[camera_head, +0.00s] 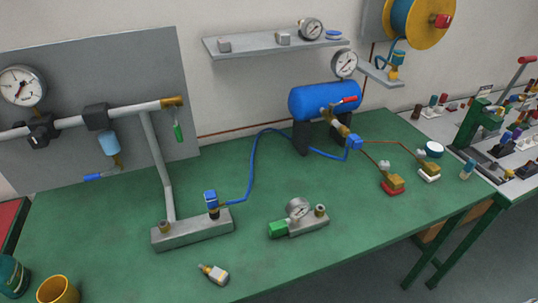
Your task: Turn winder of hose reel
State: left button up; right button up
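The hose reel (418,28) is mounted on the wall at the top right and is cut off by the top edge of the picture. It has a yellow-orange disc with blue hose wound behind it. The blue hose end hangs below the reel to a small brass and blue fitting (396,60). Neither of my grippers is in view.
A green-topped bench (330,250) carries a blue tank (325,99), a gauge block (298,214) and blue tubing. A grey shelf (275,42) is on the wall left of the reel. A second bench with a green press (480,125) stands at right.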

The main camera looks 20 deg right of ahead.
aim_at(442, 21)
jog(key=z, duration=1.4)
